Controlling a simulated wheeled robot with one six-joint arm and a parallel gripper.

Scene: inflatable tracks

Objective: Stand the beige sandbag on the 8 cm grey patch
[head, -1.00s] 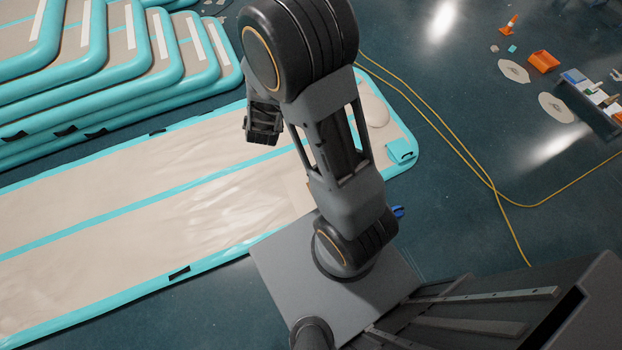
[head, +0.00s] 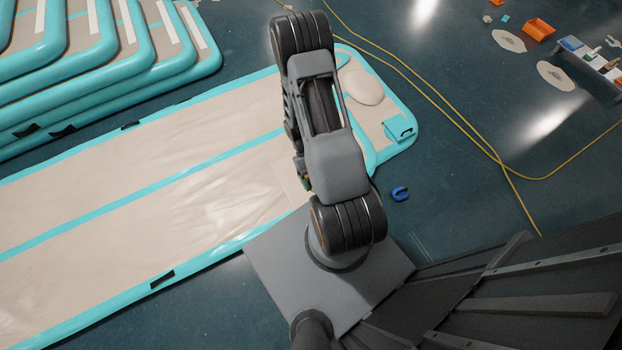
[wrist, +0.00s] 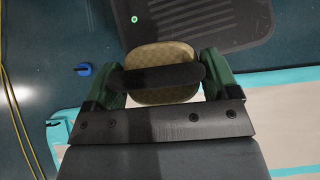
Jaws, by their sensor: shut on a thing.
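The beige sandbag (wrist: 160,58) hangs in my gripper (wrist: 161,80) in the wrist view, with a black strap across it. The two green fingers are shut on it from either side. In the head view my own arm hides the sandbag and nearly all of the gripper; only a small greenish bit shows beside the arm, over the near edge of the beige inflatable track (head: 120,205). I cannot make out a grey patch for certain in either view.
A blue U-shaped piece (head: 400,193) lies on the dark floor beside the track. A beige oval (head: 362,87) and a turquoise flap (head: 400,128) are at the track's right end. Yellow cables (head: 440,110) cross the floor. Stacked tracks (head: 130,60) stand upper left.

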